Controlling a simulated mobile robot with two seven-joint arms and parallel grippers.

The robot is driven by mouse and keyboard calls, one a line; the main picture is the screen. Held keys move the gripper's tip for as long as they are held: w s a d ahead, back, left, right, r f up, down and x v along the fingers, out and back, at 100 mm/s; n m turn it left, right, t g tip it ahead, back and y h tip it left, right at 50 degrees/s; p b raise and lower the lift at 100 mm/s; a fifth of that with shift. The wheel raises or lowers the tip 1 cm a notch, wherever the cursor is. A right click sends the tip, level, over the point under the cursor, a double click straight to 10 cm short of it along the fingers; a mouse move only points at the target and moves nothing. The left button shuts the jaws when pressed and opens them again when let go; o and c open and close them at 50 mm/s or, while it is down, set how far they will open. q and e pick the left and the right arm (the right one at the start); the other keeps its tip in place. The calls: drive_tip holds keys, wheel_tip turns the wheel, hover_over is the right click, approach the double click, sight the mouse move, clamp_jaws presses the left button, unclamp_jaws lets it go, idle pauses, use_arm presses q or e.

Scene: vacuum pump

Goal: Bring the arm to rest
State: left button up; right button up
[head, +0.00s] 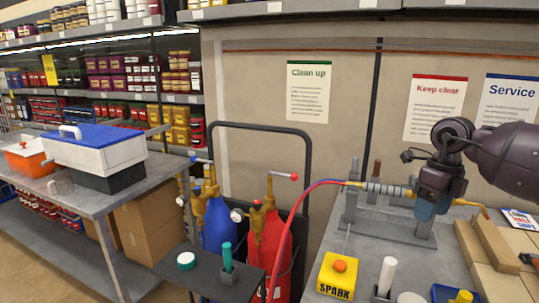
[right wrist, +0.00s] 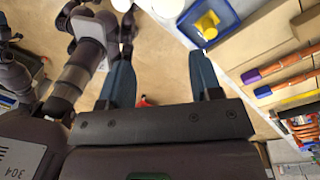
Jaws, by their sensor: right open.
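My right arm (head: 505,155) comes in from the right in the head view, bent at a dark joint. My right gripper (head: 426,212) hangs from it with blue-grey fingers pointing down. In the head view it overlaps a brass-and-grey torch (head: 385,188) on a grey stand (head: 400,230). In the right wrist view the two fingers (right wrist: 162,78) are apart, with nothing held between them. Tan floor and a small red thing (right wrist: 146,102) show beyond them. My left gripper is not in view.
A bench with a yellow SPARK box (head: 338,277), a white cylinder (head: 387,275) and tan bricks (head: 490,245) lies below the arm. A wall stands behind.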

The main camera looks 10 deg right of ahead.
drive_tip(key=s+a+f+n+g+y, duration=0.1)
drive_tip(key=s+a+f+n+y, duration=0.15)
drive_tip(key=a, duration=0.95)
drive_tip(key=s+a+f+n+g+y, duration=0.15)
drive_tip(key=a+f, duration=0.25)
drive_tip(key=a, duration=0.8)
drive_tip(key=s+a+f+n+g+y, duration=0.1)
drive_tip(key=a+f+n+g, duration=0.15)
drive_tip(key=a, duration=0.95)
drive_tip(key=s+d+f+m+t+y, duration=0.25)
drive_tip(key=d+f+m+t, duration=0.35)
drive_tip(key=d+m+t, duration=0.65)
drive_tip(key=s+d+f+m+t+y, duration=0.1)
drive_tip(key=d+f+m+t+y, duration=0.2)
drive_tip(key=d+f+m+t, duration=0.95)
drive_tip(key=s+d+f+m+g+h, duration=0.4)
drive_tip(key=s+d+m+h, duration=0.15)
drive_tip(key=s+m, duration=0.25)
drive_tip(key=s+d+f+m+g+h, duration=0.4)
drive_tip(key=s+f+m+g+h, duration=0.15)
drive_tip(key=s+m, duration=0.3)
drive_tip(key=w+a+m+t, duration=0.1)
drive_tip(key=a+m, duration=0.3)
drive_tip(key=a, duration=0.7)
drive_tip(key=shift+w+a+f+t, duration=0.15)
drive_tip(key=shift+a+f+t, duration=0.1)
drive_tip(key=shift+a+t, duration=0.1)
